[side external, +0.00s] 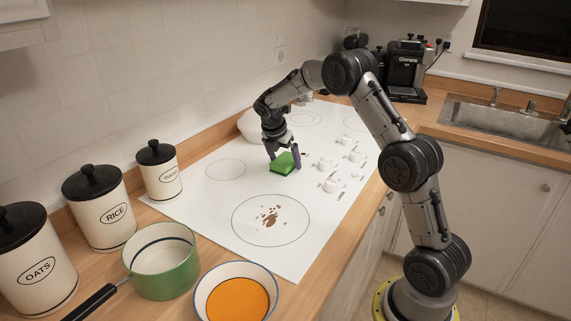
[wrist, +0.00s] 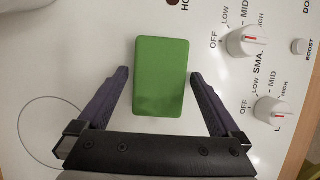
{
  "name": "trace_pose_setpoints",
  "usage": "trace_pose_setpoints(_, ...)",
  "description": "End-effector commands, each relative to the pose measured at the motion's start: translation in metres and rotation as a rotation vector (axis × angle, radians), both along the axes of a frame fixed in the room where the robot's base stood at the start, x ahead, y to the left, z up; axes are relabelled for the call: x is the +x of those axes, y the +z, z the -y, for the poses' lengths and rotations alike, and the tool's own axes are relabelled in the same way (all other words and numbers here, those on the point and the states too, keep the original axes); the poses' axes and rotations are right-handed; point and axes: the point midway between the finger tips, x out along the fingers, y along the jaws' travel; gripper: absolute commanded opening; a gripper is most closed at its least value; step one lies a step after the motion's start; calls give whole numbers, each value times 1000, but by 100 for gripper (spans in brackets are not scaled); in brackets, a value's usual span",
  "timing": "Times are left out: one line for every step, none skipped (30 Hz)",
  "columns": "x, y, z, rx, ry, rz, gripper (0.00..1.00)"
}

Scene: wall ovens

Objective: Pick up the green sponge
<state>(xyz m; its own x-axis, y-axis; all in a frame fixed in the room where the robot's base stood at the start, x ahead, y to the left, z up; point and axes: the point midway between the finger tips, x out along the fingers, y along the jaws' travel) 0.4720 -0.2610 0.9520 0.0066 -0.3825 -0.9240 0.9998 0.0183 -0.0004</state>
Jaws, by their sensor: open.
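The green sponge (side external: 284,164) lies on the white cooktop (side external: 208,205) beside the control knobs. In the wrist view the sponge (wrist: 161,76) is a green rectangular block, upright in the picture, with its lower half between the fingers. My gripper (side external: 283,158) is over the sponge with its fingers on either side. In the wrist view my gripper (wrist: 159,74) is open, with a visible gap between each dark finger and the sponge. The exact height of the fingertips above the cooktop is hard to tell.
White knobs (side external: 331,185) stand right of the sponge. A brown spill (side external: 270,215) marks the front burner ring. A green pot (side external: 165,275), a bowl of orange contents (side external: 236,298) and a rice canister (side external: 99,207) stand at the left. A white rounded object (side external: 250,125) is behind my gripper.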

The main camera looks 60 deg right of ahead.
Motion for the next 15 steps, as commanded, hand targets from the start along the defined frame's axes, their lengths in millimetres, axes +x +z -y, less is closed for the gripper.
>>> trace_pose_setpoints(0,-1,0,0,0,0,100)
trace_pose_setpoints(0,-1,0,0,0,0,100)
trace_pose_setpoints(0,-2,0,0,0,0,100)
trace_pose_setpoints(0,-2,0,0,0,0,100)
trace_pose_setpoints(0,-2,0,0,0,0,100)
trace_pose_setpoints(0,-2,0,0,0,0,100)
trace_pose_setpoints(0,-2,0,0,0,1,100)
trace_pose_setpoints(0,-2,0,0,0,1,100)
trace_pose_setpoints(0,-2,0,0,0,1,100)
trace_pose_setpoints(0,-2,0,0,0,1,100)
trace_pose_setpoints(0,-2,0,0,0,1,100)
trace_pose_setpoints(0,-2,0,0,0,1,100)
trace_pose_setpoints(0,-2,0,0,0,1,95)
trace_pose_setpoints(0,-2,0,0,0,1,89)
trace_pose_setpoints(0,-2,0,0,0,1,82)
